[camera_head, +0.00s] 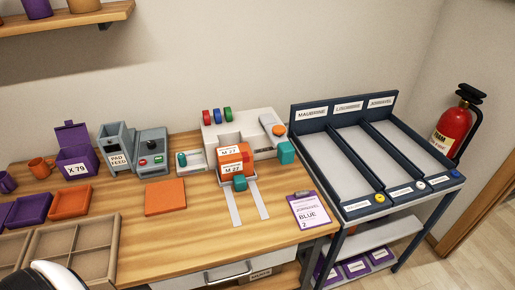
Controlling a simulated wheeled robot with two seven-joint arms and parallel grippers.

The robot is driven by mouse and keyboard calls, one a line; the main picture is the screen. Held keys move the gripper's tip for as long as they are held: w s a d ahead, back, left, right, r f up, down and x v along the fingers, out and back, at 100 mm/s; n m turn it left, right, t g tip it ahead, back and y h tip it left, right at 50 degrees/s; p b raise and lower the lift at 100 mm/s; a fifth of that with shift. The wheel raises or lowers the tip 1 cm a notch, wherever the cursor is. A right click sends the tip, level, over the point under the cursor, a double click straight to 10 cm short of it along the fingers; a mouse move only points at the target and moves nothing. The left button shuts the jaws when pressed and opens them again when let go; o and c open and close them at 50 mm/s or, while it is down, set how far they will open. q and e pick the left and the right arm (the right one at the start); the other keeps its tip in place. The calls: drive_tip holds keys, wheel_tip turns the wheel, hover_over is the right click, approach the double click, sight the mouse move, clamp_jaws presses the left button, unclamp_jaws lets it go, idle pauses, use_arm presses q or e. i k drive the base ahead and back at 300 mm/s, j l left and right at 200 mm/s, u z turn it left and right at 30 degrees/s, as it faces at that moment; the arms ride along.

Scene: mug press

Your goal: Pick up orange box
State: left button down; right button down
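An orange box (231,154) with white labels reading "M 27" stands on the front of the white press machine (260,128), in the middle of the bench. A teal block (240,183) sits right in front of it, and two light rails run from there toward the bench's front edge. A white and black rounded part of my own body shows at the bottom left corner. Neither gripper's fingers show, and nothing of mine touches the orange box.
A flat orange square (165,197) lies left of the press. A purple box (76,163) labelled X 79, a grey pad feeder (117,150) and an orange mug (40,168) stand further left. A clipboard (311,210) lies right. A dark-framed sorting rack (365,160) stands beside the bench.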

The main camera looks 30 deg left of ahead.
sight(233, 160)
drive_tip(key=k+j+z, duration=0.15)
drive_tip(key=j+z, duration=0.15)
drive_tip(key=j, duration=0.15)
drive_tip(key=k+j+z, duration=0.2)
drive_tip(key=j+z, duration=0.15)
drive_tip(key=k+j+z, duration=0.3)
drive_tip(key=j, duration=0.15)
